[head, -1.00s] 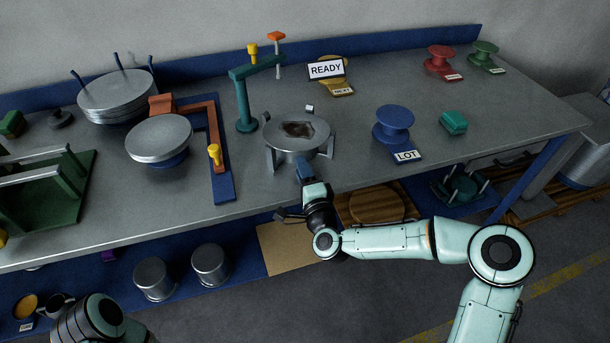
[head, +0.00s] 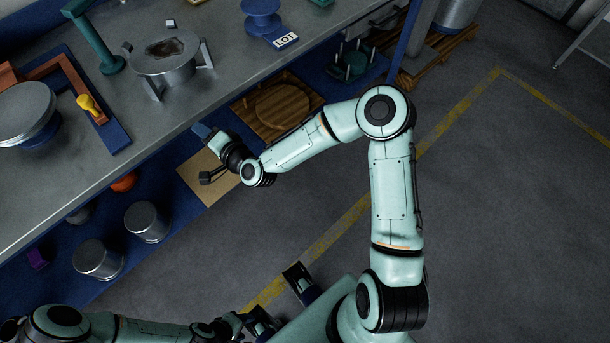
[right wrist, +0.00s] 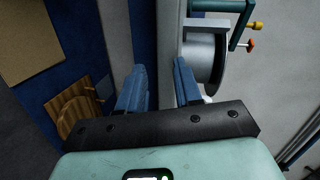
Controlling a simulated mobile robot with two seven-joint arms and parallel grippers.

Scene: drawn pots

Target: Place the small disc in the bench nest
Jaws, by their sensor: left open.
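A flat grey metal disc (head: 25,112) lies on a blue support on the bench, at the left edge of the head view. Whether it is the small disc I cannot tell. A round grey holder (head: 165,68) with upright brackets around it, possibly the bench nest, stands near the bench front with a brown patch on top. It also shows in the right wrist view (right wrist: 205,55). My right gripper (head: 204,153) is open and empty by the bench front edge, below the holder in the picture. My left gripper (head: 282,303) is open and empty near my body, away from the bench.
An orange corner fence (head: 68,75) with a yellow knob and a teal post (head: 92,38) stand near the holder. A blue spool (head: 261,18) is to its right. The lower shelf bears a round wooden board (head: 283,106) and metal pots (head: 147,222). The floor at right is open.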

